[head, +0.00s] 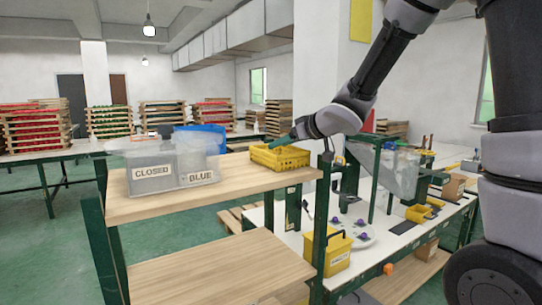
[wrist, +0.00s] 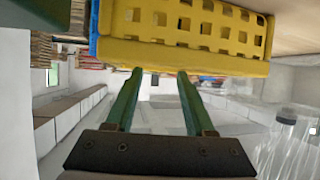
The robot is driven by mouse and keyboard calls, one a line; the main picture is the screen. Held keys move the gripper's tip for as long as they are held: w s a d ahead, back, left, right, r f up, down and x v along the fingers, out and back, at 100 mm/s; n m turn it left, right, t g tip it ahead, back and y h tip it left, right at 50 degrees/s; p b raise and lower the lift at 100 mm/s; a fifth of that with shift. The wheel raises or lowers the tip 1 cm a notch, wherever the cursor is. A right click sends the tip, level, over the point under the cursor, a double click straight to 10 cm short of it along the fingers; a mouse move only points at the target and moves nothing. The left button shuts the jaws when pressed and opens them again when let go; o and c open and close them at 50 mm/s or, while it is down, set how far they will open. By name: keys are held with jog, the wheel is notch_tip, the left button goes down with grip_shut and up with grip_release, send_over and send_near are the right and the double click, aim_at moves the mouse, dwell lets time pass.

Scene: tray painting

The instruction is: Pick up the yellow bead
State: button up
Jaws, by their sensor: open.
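I cannot make out a yellow bead in either view. A yellow perforated basket (head: 280,161) stands at the right end of the upper wooden shelf; its inside is hidden. In the wrist view the basket (wrist: 180,52) fills the top of the picture. My gripper (head: 285,139) is at the basket's top rim in the head view. In the wrist view my gripper's (wrist: 159,72) two green fingers are apart, with nothing seen between them. Their tips reach the basket's edge in the picture; I cannot tell whether they touch it.
A clear bin (head: 160,172) labelled CLOSED and BLUE and a blue tub (head: 208,133) share the upper shelf (head: 235,180). Bare shelf lies between bin and basket.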

aim_at(272, 151)
jog(key=x, duration=0.2)
jog(key=f+x, duration=0.1)
jog(key=x, duration=0.2)
jog(key=shift+d, duration=0.2)
jog(key=shift+c, duration=0.3)
grip_shut()
jog(key=shift+r, duration=0.1)
